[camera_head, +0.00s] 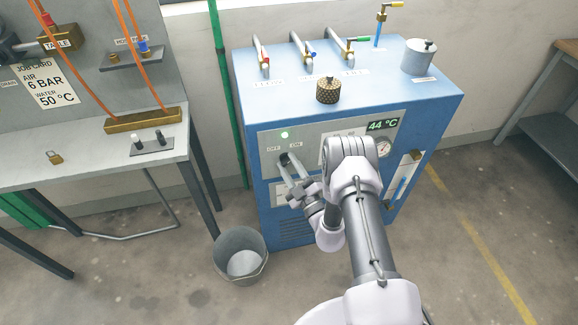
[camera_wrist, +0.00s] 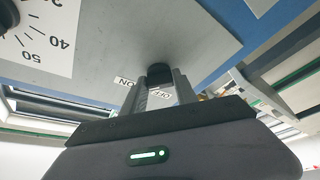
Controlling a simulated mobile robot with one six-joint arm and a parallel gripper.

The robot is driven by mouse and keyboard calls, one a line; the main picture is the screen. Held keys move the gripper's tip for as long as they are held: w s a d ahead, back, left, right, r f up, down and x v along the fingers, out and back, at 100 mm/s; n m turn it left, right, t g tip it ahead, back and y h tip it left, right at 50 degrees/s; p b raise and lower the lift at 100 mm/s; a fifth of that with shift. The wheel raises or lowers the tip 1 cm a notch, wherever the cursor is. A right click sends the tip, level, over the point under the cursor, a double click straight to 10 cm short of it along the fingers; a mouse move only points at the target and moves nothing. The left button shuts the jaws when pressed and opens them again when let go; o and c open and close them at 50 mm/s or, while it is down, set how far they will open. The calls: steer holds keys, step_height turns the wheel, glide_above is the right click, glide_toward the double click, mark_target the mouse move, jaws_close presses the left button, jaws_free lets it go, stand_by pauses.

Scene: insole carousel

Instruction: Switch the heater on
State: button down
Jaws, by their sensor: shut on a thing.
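The heater is a blue cabinet (camera_head: 440,108) with a grey front panel (camera_head: 262,143). A small green lamp (camera_head: 285,135) on the panel is lit, and a display (camera_head: 382,125) reads 44 °C. Below the lamp are the OFF and ON labels, and a dark switch knob (camera_wrist: 159,72) sits near them. My gripper (camera_head: 288,164) reaches the panel there and is shut on the knob; the wrist view shows its fingertips (camera_wrist: 160,84) on either side. The fingers partly hide the knob, so I cannot tell its setting.
A dial scale (camera_wrist: 40,35) with a black knob is beside the switch in the wrist view. A bucket (camera_head: 241,257) stands on the floor left of the cabinet. Valves, a perforated cap (camera_head: 327,90) and a metal pot (camera_head: 419,56) are on top. A workbench (camera_head: 90,155) is at left.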

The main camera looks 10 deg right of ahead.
stand_by(0.4)
steer(key=c, duration=1)
jaws_free()
steer(key=shift+o, duration=0.2)
steer(key=p+v, duration=1.3)
steer(key=v, duration=0.4)
steer(key=shift+s+p, duration=0.2)
steer(key=shift+p, duration=0.1)
steer(key=shift+d, duration=0.1)
